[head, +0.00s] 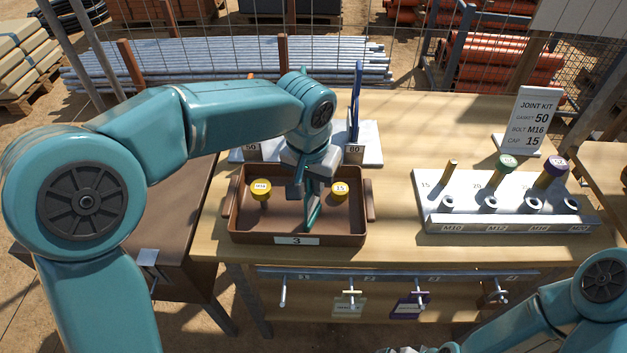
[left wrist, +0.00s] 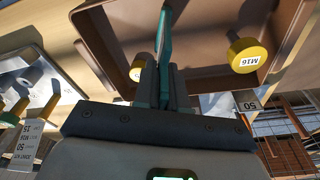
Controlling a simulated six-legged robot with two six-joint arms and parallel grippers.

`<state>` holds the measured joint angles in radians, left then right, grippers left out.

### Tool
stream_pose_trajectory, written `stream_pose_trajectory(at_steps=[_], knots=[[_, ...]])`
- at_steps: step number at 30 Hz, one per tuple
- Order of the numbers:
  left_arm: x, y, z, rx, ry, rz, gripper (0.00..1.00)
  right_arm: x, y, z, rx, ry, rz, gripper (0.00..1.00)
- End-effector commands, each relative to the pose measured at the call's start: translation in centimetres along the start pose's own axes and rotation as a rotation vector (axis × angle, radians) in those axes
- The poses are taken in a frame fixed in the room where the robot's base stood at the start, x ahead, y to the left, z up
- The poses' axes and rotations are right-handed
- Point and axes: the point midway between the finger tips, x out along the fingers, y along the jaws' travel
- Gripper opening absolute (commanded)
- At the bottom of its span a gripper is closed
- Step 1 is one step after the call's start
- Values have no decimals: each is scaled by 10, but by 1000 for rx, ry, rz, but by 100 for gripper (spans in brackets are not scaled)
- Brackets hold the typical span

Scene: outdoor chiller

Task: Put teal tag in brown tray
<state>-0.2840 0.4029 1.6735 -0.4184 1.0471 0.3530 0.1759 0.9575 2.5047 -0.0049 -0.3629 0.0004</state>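The brown tray (head: 367,224) stands on the wooden bench with a "3" label on its front. Two yellow-topped pieces lie in it: one marked M16 (head: 261,188) and one marked 15 (head: 340,189). My left gripper (head: 309,188) is above the inside of the tray, pointing down. It is shut on the teal tag (head: 313,214), which hangs upright and edge-on between the two pieces. In the left wrist view the tag (left wrist: 165,45) sticks out past the closed fingers. Whether its lower end touches the tray floor, I cannot tell. Only a sliver of my right gripper shows at the bottom edge.
A white rack (head: 440,205) with bolts and capped pegs stands to the right, with a "JOINT KIT" sign (head: 525,115) behind it. A gasket stand (head: 371,150) is behind the tray. A peg rail (head: 390,275) with hanging tags runs under the bench front.

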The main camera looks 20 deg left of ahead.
Motion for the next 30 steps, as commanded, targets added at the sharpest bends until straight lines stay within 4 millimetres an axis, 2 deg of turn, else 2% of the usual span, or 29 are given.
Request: stream_pose_trajectory(at_steps=[1,2,3,10,14,17,24,30], knots=[[0,0,0,0,0,0,24,0,0,0,0,0,0,100],[0,0,0,0,0,0,33,0,0,0,0,0,0,100],[0,0,0,0,0,0,36,0,0,0,0,0,0,100],[0,0,0,0,0,0,36,0,0,0,0,0,0,100],[-9,0,-1,0,2,0,36,-4,-1,0,0,0,0,100],[-26,0,-2,1,5,0,36,-4,-2,0,0,0,0,100],[-83,0,-2,0,5,1,36,-9,-3,0,0,0,0,100],[-115,0,-1,1,2,0,36,-12,-4,0,0,0,0,100]])
